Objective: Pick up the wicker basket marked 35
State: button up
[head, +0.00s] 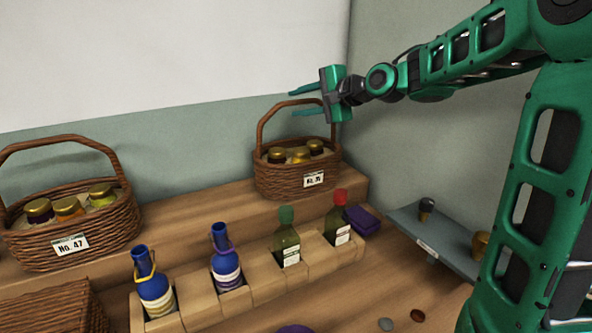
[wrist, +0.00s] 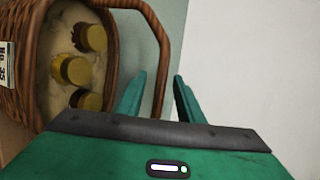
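The wicker basket marked No. 35 (head: 290,180) stands upright on the raised wooden shelf at the back, with gold-lidded jars inside and an arched handle (head: 262,122). In the wrist view the basket (wrist: 28,25) fills the left side, its label partly cut off, and its handle (wrist: 163,50) arches close to my fingers. My gripper (head: 298,102) is open, its two fingers apart near the top of the handle in the head view. Whether the handle touches a finger I cannot tell.
A second basket marked No. 47 (head: 75,225) stands on the shelf at left. A wooden rack (head: 262,285) with blue and green bottles is in front. A wall is behind.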

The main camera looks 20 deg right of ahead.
jog(key=shift+w+a+f, duration=0.1)
jog(key=shift+w+a, duration=0.05)
jog(key=shift+w, duration=0.1)
jog(key=shift+c, duration=0.7)
grip_shut()
jog(key=shift+f, duration=0.1)
dwell(0.5)
